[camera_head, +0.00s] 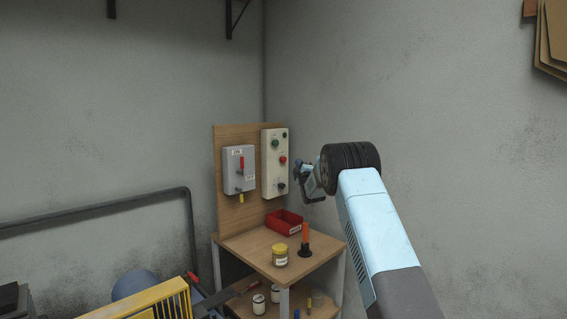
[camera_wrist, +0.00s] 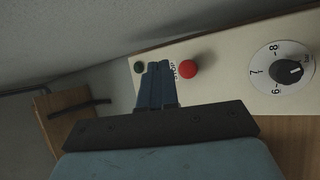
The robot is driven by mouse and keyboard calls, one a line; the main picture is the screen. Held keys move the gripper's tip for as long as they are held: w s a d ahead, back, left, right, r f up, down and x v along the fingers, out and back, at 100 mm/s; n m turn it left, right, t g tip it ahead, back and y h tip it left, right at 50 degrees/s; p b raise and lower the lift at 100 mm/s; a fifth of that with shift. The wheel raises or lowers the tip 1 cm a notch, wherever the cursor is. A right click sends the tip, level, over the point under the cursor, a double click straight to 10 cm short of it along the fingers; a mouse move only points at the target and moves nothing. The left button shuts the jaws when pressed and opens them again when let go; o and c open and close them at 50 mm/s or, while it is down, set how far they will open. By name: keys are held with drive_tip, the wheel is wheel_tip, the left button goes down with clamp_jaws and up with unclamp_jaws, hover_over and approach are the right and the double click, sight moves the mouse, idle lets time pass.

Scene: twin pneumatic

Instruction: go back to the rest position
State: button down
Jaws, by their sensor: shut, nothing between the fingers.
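My gripper (camera_wrist: 158,66) has its blue fingers together, with nothing seen between them. In the wrist view the fingers lie in front of the pale control box (camera_wrist: 228,80), overlapping it between a dark green button (camera_wrist: 138,68) and a red button (camera_wrist: 188,69). I cannot tell whether they touch it. In the head view my gripper (camera_head: 299,172) is small, just right of the same box (camera_head: 268,172) on the upright wooden board, and my arm reaches in from the lower right.
A grey switch box (camera_head: 233,160) with a red lever is left of the control box. Below, the wooden table (camera_head: 255,245) bears a red bin (camera_head: 284,222), a yellow-lidded jar (camera_head: 280,256) and an orange-handled tool (camera_head: 305,240). A yellow slatted crate (camera_head: 172,300) is at lower left.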

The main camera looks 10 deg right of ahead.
drive_tip(key=shift+r, duration=0.1)
drive_tip(key=s+d+r+m+g+h, duration=0.15)
drive_tip(key=s+r+m+g, duration=0.3)
drive_tip(key=s+r, duration=0.55)
drive_tip(key=s+r+m+g, duration=0.3)
drive_tip(key=s+m+g, duration=0.1)
drive_tip(key=s, duration=1.5)
drive_tip(key=s+a+f+m+g, duration=0.1)
drive_tip(key=s+f, duration=0.3)
drive_tip(key=s, duration=1.1)
drive_tip(key=s+a+f+m+g, duration=0.1)
drive_tip(key=s+f+m+g, duration=0.3)
drive_tip(key=s, duration=1.2)
drive_tip(key=s+a+f+m+g, duration=0.1)
drive_tip(key=s+f, duration=0.4)
drive_tip(key=s, duration=1.1)
drive_tip(key=shift+f+m+g, duration=0.4)
drive_tip(key=shift+m+g, duration=0.35)
drive_tip(key=shift+g, duration=0.3)
drive_tip(key=shift+s+h, duration=0.15)
drive_tip(key=shift+h, duration=0.1)
